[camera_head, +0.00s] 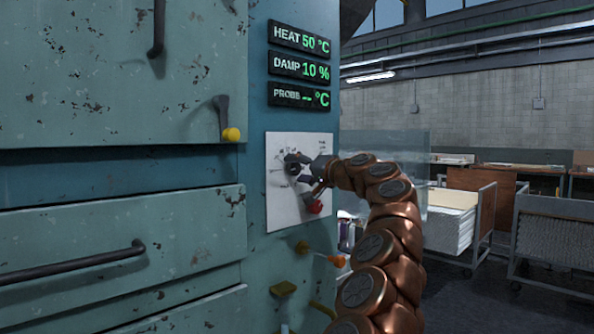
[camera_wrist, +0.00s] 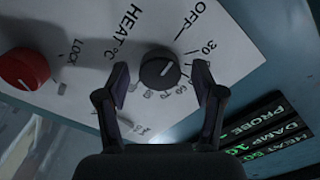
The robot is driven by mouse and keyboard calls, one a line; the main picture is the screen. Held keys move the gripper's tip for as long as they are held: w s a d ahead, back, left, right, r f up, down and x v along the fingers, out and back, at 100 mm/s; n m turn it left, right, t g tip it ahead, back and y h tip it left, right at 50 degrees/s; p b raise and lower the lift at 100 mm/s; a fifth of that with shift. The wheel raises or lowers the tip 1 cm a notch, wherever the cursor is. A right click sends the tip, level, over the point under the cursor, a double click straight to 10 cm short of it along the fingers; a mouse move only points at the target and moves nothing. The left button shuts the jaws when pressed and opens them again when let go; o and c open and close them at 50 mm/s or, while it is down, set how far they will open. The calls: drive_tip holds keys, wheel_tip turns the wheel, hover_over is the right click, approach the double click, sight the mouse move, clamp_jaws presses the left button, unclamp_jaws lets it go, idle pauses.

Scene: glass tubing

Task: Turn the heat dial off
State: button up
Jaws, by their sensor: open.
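The heat dial is a small round black knob (camera_wrist: 160,69) with a white pointer line, on a white panel marked HEAT °C, OFF, 30 and higher numbers. In the head view the dark knob (camera_head: 292,168) is partly covered by my gripper (camera_head: 306,170). In the wrist view my gripper (camera_wrist: 161,75) is open, with one finger on each side of the dial and a gap showing on both sides. I cannot tell whether the fingertips are level with the knob in depth. The heat display (camera_head: 302,39) reads 50 °C.
A red knob (camera_wrist: 24,68) marked LOCK sits beside the dial; it also shows in the head view (camera_head: 315,207). Carts stand at right.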

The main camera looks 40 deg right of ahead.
drive_tip(key=s, duration=1.1)
drive_tip(key=shift+s+a, duration=0.2)
drive_tip(key=shift+s, duration=0.1)
idle(0.4)
